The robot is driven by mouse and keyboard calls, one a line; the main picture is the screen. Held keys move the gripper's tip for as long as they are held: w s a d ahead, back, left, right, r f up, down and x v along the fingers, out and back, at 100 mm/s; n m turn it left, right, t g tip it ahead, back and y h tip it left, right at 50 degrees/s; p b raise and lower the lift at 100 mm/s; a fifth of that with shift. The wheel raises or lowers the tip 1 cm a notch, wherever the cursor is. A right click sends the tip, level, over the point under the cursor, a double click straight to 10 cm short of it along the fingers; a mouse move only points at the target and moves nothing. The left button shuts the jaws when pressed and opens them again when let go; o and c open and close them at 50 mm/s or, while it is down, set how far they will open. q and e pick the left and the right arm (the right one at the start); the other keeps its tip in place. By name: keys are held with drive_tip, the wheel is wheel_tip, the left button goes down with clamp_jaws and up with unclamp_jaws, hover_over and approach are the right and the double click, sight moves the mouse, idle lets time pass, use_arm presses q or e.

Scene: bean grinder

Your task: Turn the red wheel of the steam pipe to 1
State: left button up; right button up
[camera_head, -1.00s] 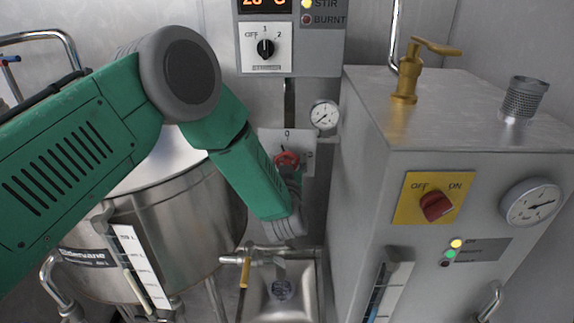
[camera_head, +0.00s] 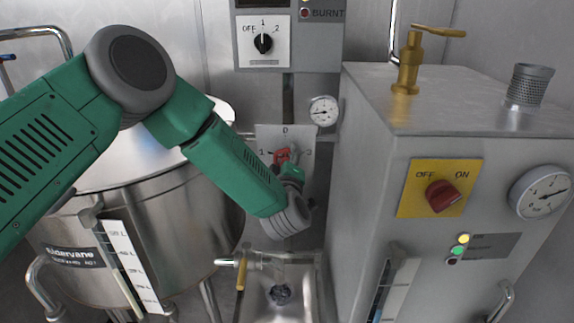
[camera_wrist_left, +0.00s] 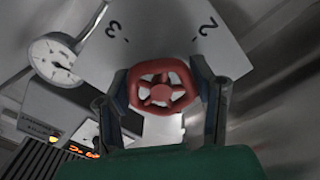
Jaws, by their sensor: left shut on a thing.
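The red wheel (camera_head: 281,157) sits on a pale plate (camera_head: 268,138) on the back wall. The plate shows a 0 above the wheel and a 1 to its left. In the left wrist view the wheel (camera_wrist_left: 160,87) is a red ring with spokes, and the plate (camera_wrist_left: 160,38) shows 2 and 3. My left gripper (camera_wrist_left: 162,92) is shut on the wheel, one finger on each side of its rim. In the head view this gripper (camera_head: 287,165) reaches the wheel from below right and partly covers it. Which number the wheel points to is not clear. My right gripper is out of view.
A steel tank (camera_head: 165,240) stands at left. A grey machine (camera_head: 400,150) with a yellow switch panel (camera_head: 412,200) stands close at right. A small gauge (camera_head: 323,111) is just above right of the wheel. A sink (camera_head: 258,300) lies below.

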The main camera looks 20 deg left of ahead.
use_arm(q)
drive_tip(key=shift+s+d+f+n+b, duration=0.15)
drive_tip(key=shift+n+b, duration=0.25)
drive_tip(key=shift+n, duration=0.45)
drive_tip(key=shift+w+a+f+n+b, duration=0.15)
drive_tip(key=shift+n+b, duration=0.25)
drive_tip(key=shift+n, duration=0.45)
drive_tip(key=shift+s+d, duration=0.1)
drive_tip(key=o, duration=1.1)
drive_tip(key=shift+c, duration=0.2)
drive_tip(key=shift+o, duration=0.6)
drive_tip(key=shift+r, duration=0.15)
drive_tip(key=v, duration=1.1)
drive_tip(key=shift+s, duration=0.35)
drive_tip(key=shift+d, duration=0.15)
